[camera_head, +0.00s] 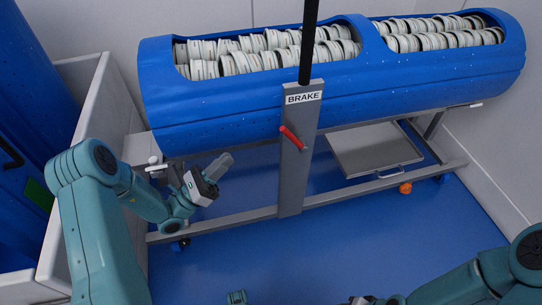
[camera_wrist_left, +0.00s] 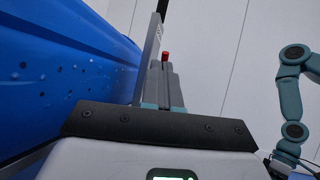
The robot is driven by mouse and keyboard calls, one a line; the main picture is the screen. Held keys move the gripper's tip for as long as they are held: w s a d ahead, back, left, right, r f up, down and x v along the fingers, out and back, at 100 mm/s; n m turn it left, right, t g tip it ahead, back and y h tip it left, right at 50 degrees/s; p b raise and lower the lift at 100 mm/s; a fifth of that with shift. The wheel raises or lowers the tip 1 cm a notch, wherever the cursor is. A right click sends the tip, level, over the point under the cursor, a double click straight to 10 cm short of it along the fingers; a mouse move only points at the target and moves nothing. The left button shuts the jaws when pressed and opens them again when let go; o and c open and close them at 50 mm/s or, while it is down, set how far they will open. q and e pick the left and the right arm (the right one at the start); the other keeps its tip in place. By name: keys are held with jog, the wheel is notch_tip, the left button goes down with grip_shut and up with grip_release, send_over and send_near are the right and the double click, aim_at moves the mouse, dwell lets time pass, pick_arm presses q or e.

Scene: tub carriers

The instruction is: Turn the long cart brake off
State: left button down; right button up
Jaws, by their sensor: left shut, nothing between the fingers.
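The long cart (camera_head: 215,113) carries a blue tub full of pale rings. A grey post at its front has a BRAKE label (camera_head: 303,97) and a red brake lever (camera_head: 291,138) below it. The lever slants from upper left to lower right. My left gripper (camera_head: 224,162) is shut and empty, left of the post and apart from the lever. In the left wrist view its closed fingers (camera_wrist_left: 163,88) point toward the post, with the red lever (camera_wrist_left: 165,56) showing just past their tips. My right arm is at the lower right; its gripper is barely visible at the bottom edge.
A black pole (camera_head: 308,40) rises from the post. A grey tray (camera_head: 375,150) sits on the cart's lower right, with an orange knob (camera_head: 405,188) near the bottom rail. The blue floor in front is mostly clear.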

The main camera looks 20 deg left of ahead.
pick_arm(q)
notch_tip(320, 180, down, 5)
jog(key=d+b, duration=0.2)
jog(key=b, duration=0.1)
jog(key=h+b, duration=0.1)
jog(key=b, duration=0.3)
send_near(292, 136)
jog(key=a+r+x, duration=0.1)
jog(key=x, duration=0.5)
jog(key=shift+f+g, duration=0.25)
jog(key=shift+g, duration=0.15)
pick_arm(e)
notch_tip(292, 136, down, 8)
jog(key=w, duration=0.1)
jog(key=shift+w+d, duration=0.15)
jog(key=shift+w, duration=0.05)
jog(key=shift+r, duration=0.1)
